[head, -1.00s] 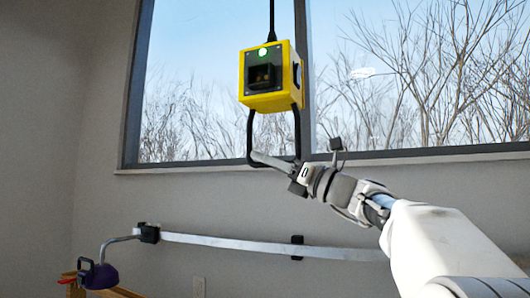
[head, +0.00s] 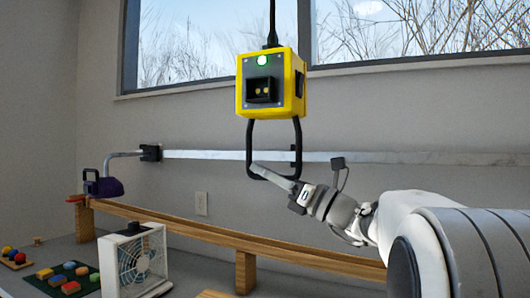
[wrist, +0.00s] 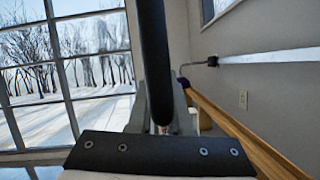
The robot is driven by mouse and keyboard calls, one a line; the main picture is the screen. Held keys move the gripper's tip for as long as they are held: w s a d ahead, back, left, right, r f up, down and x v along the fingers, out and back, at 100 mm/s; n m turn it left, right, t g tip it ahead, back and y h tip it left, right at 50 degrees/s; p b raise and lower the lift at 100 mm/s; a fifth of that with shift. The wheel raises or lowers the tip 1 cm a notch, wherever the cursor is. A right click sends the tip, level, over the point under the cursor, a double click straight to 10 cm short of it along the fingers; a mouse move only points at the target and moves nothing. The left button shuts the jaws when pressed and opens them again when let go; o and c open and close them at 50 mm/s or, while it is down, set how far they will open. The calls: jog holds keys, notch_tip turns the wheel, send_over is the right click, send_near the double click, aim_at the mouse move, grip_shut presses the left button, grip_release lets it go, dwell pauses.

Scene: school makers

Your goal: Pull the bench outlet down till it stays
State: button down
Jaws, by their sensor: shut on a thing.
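The bench outlet is a yellow box (head: 271,84) with a black socket face and a lit green light, hanging on a black cord (head: 272,25) in the head view. A black loop handle (head: 249,145) hangs beneath it. My gripper (head: 262,171) is shut on the bottom bar of this handle, reaching in from the lower right. In the wrist view the dark handle bar (wrist: 154,60) runs between my fingers and hides part of them. The box hangs roughly upright, in front of the window's lower frame and the wall.
A metal rail (head: 205,155) runs along the wall behind the handle. Space directly under the handle looks clear down to the beam.

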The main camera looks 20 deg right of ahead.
jog(key=shift+f+b, duration=0.55)
jog(key=shift+f, duration=1.55)
jog(key=c, duration=0.8)
grip_release()
jog(key=shift+c, duration=0.2)
jog(key=shift+s+d, duration=0.1)
jog(key=p+v, duration=0.3)
jog(key=v, duration=1.4)
